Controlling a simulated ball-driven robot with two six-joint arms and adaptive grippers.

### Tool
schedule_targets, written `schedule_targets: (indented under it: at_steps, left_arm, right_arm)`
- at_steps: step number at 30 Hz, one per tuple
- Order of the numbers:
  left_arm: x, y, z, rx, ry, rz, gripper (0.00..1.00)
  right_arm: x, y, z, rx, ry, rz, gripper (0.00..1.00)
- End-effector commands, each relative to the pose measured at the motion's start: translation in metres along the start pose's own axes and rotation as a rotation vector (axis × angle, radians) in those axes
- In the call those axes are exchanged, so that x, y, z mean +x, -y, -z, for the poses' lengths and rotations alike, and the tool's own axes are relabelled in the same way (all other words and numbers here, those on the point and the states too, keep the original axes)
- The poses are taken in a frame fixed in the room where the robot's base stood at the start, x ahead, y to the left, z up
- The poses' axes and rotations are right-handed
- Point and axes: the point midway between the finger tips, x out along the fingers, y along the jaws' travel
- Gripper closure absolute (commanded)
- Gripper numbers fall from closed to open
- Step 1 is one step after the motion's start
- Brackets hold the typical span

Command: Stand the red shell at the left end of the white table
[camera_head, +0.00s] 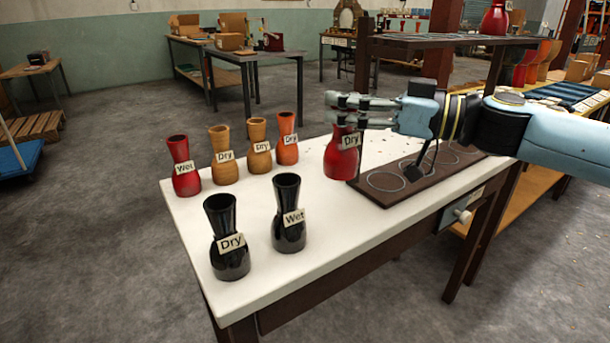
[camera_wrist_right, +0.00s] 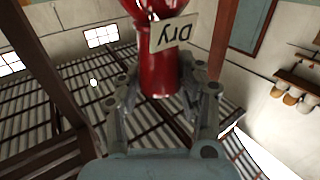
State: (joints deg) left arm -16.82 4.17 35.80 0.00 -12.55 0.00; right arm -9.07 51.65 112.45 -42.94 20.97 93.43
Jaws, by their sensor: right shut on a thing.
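A red shell (camera_head: 341,158) with a "Dry" label is upright at the left edge of the dark ringed board. My right gripper (camera_head: 345,108) reaches in from the right and is shut on its upper neck. In the right wrist view the red shell (camera_wrist_right: 158,60) sits between the two fingers of my gripper (camera_wrist_right: 165,95). I cannot tell whether its base touches the white table (camera_head: 270,272). Another red shell (camera_head: 184,168), labelled "Wet", stands at the table's far left corner. My left gripper is not in view.
Beside the "Wet" red shell stand two orange-brown shells (camera_head: 223,157) (camera_head: 259,147) and an orange one (camera_head: 287,140), all "Dry". Two black shells (camera_head: 228,240) (camera_head: 288,215) stand near the front left. The ringed board (camera_head: 405,195) lies at right under a rack. The table's middle is clear.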

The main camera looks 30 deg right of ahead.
Motion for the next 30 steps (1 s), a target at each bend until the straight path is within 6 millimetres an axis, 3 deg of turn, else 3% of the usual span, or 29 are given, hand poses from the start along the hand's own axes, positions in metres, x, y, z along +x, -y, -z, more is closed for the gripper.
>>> schedule_targets:
  at_steps: [3,6,11,18,29,30]
  left_arm:
    - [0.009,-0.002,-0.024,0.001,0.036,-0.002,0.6]
    - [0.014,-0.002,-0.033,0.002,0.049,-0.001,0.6]
    - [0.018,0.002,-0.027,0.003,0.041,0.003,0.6]
    - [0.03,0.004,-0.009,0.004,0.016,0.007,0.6]
    - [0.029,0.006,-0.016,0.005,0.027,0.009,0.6]
    - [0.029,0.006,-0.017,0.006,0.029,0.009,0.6]
  right_arm:
    - [0.0,0.0,-0.029,0.007,0.0,-0.003,1.0]
    - [0.0,0.0,-0.045,0.006,0.0,-0.001,1.0]
    - [0.0,0.0,-0.057,0.003,0.0,0.0,1.0]
    - [0.0,0.0,-0.09,0.005,0.001,0.0,1.0]
    - [0.0,0.0,-0.093,0.002,0.0,0.0,1.0]
    - [0.0,0.0,-0.093,0.002,0.001,0.0,0.6]
